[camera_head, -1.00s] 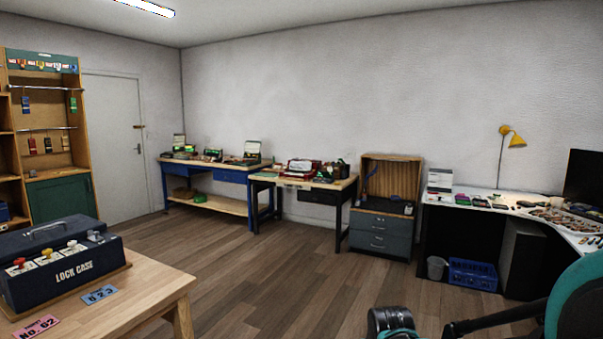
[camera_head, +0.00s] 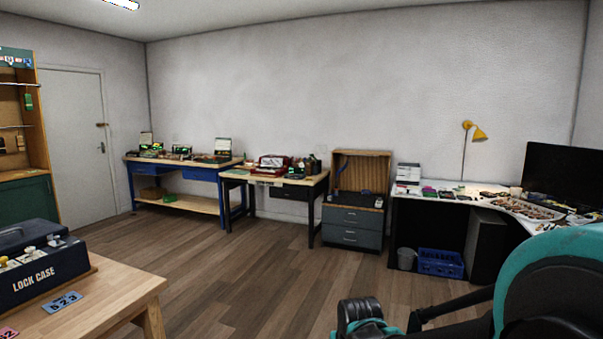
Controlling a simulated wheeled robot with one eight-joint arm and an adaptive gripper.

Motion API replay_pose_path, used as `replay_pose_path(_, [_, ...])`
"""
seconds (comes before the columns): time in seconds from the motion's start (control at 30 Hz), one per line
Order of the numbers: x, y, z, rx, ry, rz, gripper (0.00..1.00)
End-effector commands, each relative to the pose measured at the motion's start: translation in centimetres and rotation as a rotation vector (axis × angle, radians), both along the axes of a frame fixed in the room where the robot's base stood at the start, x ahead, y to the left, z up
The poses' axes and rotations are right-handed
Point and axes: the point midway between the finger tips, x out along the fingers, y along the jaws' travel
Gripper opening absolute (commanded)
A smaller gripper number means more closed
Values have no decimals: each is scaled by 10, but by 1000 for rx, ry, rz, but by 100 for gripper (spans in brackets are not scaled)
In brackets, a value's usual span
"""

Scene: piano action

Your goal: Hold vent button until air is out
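No vent button can be made out in this view. A dark blue lock case (camera_head: 38,268) with several knobs on top stands on a wooden table at the left; its left part is cut off by the picture edge. My arm, dark with teal parts, shows at the lower right. The end of my arm is not clearly shown, and no gripper fingers can be seen.
The wooden table (camera_head: 105,296) fills the lower left. Blue workbench (camera_head: 175,168), second bench (camera_head: 285,181), grey drawer cabinet (camera_head: 352,229) and white desk (camera_head: 450,191) line the far wall. A blue crate (camera_head: 440,263) and bin (camera_head: 407,258) stand on the floor. The middle floor is clear.

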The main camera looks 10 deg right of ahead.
Motion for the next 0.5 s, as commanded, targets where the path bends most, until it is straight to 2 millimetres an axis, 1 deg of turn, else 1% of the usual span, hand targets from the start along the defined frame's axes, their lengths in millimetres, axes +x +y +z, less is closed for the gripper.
replay_pose_path(0.17, [0,0,0,0,0,0,40])
replay_pose_path(0.4, [0,0,0,0,0,0,10])
replay_pose_path(0.5, [0,0,0,0,0,0,0])
